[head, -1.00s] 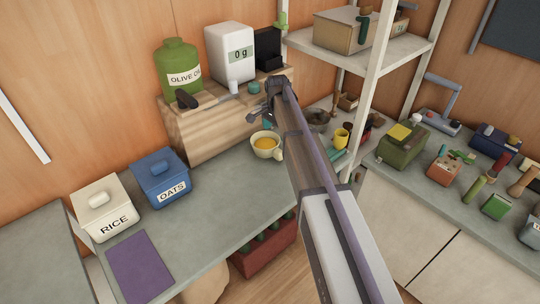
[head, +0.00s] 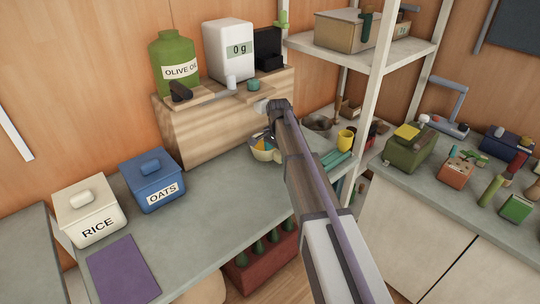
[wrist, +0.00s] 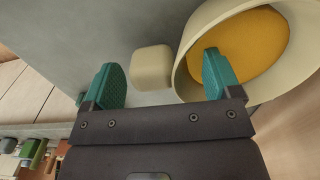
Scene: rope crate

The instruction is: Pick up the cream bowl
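The cream bowl (head: 259,155) stands on the grey counter below the wooden block, partly hidden behind my gripper (head: 269,136). In the wrist view the cream bowl (wrist: 183,76) holds something yellow-orange, and its squarish cream handle (wrist: 152,67) sticks out at its left. My gripper (wrist: 160,72) is open. Its left green finger is left of the handle, and its right finger overlaps the bowl's near rim and yellow content. The handle shows between the fingers, with a gap on the left. I cannot tell whether either finger touches the bowl.
A shelf post (head: 369,110), a yellow cup (head: 346,139) and teal sticks (head: 336,158) are to the right. Counter left of the bowl is clear.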

